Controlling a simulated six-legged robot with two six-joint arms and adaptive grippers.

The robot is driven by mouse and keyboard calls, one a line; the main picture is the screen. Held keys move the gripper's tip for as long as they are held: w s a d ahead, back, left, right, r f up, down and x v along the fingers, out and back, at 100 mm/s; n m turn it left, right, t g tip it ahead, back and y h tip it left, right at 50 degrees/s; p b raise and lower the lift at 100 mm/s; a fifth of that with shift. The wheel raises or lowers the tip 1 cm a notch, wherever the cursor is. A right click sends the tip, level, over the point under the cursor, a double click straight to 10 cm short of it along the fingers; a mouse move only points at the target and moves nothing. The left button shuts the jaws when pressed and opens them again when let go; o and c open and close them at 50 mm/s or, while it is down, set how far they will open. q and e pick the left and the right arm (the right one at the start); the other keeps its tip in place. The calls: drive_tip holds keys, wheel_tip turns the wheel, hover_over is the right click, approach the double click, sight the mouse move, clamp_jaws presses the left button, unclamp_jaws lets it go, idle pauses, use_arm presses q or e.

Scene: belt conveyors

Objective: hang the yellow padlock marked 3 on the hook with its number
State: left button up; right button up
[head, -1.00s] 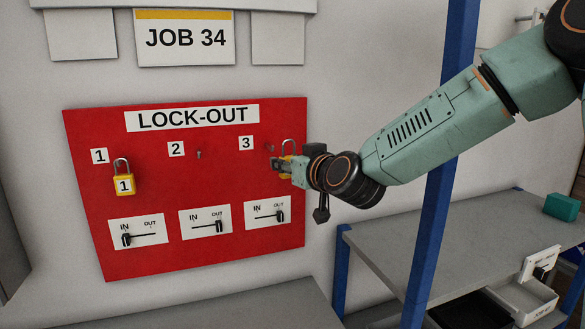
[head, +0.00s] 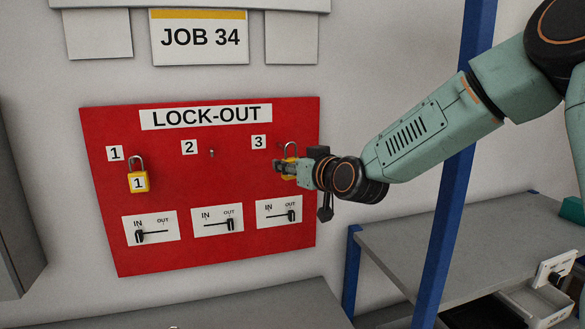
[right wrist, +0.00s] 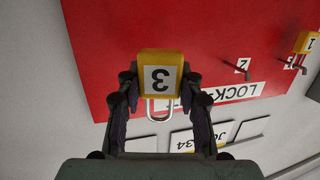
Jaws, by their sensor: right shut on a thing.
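The yellow padlock marked 3 (right wrist: 156,62) is held between the fingers of my right gripper (right wrist: 160,92), its number facing the wrist camera. In the head view its shackle (head: 291,148) points up and part of its yellow body (head: 289,177) shows beside my right gripper (head: 284,167). The padlock is in front of the red board (head: 240,187), just right of and below the label 3 (head: 259,142). The hook by that label cannot be made out now; whether the shackle touches it I cannot tell. My left gripper is not in view.
A yellow padlock marked 1 (head: 138,183) hangs below the label 1. The hook by label 2 (head: 211,152) is bare. Three switch plates, the nearest to my gripper being the right one (head: 279,214), sit below. A blue post (head: 450,220) and grey shelf (head: 430,240) stand to the right.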

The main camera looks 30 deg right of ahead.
drive_tip(key=shift+w+d+f+b, duration=0.1)
drive_tip(key=shift+w+d+b, duration=0.15)
drive_tip(key=shift+w, duration=0.65)
drive_tip(key=shift+w+d+f+b, duration=0.1)
drive_tip(key=shift+w+d+b, duration=0.1)
drive_tip(key=shift+w, duration=0.75)
drive_tip(key=shift+w+d+f+b, duration=0.15)
drive_tip(key=shift+w+b, duration=0.1)
drive_tip(key=shift+w, duration=0.65)
drive_tip(key=shift+w+d+f+b, duration=0.15)
drive_tip(key=shift+w+f+b, duration=0.35)
drive_tip(key=shift+w, duration=0.05)
drive_tip(key=o, duration=1.3)
drive_tip(key=shift+s, duration=0.15)
